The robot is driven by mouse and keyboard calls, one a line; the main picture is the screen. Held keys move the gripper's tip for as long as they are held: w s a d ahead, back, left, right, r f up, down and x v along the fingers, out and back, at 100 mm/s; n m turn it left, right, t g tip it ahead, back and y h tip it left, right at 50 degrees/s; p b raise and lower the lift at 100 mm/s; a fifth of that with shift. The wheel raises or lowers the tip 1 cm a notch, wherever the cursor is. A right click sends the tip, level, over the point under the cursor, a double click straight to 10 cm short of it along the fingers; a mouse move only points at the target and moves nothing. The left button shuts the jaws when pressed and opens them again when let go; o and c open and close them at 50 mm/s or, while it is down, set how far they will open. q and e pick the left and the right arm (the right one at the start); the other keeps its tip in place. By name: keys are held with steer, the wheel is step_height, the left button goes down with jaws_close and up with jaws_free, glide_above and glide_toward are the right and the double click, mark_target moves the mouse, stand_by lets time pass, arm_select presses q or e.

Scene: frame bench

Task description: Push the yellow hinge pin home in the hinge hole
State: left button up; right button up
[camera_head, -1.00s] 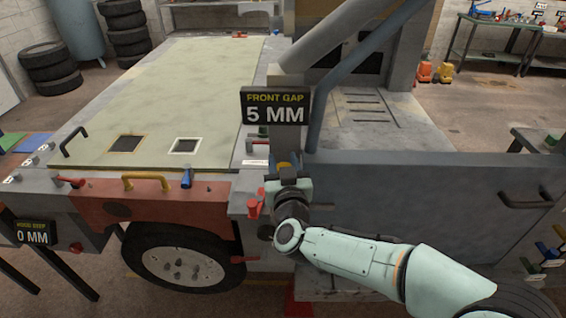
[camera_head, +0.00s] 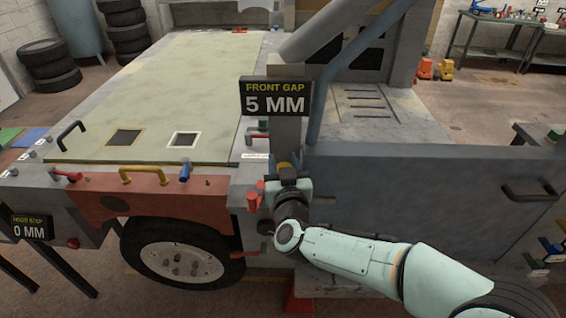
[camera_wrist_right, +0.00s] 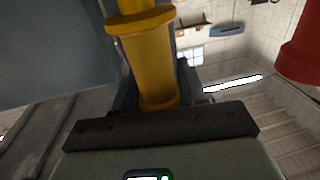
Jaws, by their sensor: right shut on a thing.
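The yellow hinge pin (camera_wrist_right: 150,65) stands large and close in the right wrist view, with a wider collar near its top. In the head view only a small yellow patch (camera_head: 284,166) shows above my right gripper (camera_head: 287,176), at the post beside the grey door panel. My right gripper is shut on the pin; its fingertips are mostly hidden behind the wrist in the head view. The hinge hole is hidden, so I cannot tell how deep the pin sits. My left gripper is out of view.
The grey door panel (camera_head: 420,195) stands close on the right. A red handle (camera_head: 253,196) is just left of the gripper. A sign (camera_head: 276,98) above reads FRONT GAP 5 MM. The pale hood panel (camera_head: 150,95) lies on the left.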

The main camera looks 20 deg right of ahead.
steer(key=shift+f+b, duration=1)
steer(key=shift+f, duration=0.25)
steer(key=o, duration=1.3)
steer(key=shift+f, duration=0.1)
steer(key=shift+s, duration=0.1)
steer(key=s, duration=0.4)
steer(key=s+a, duration=0.1)
steer(key=s, duration=0.8)
steer(key=shift+a, duration=0.35)
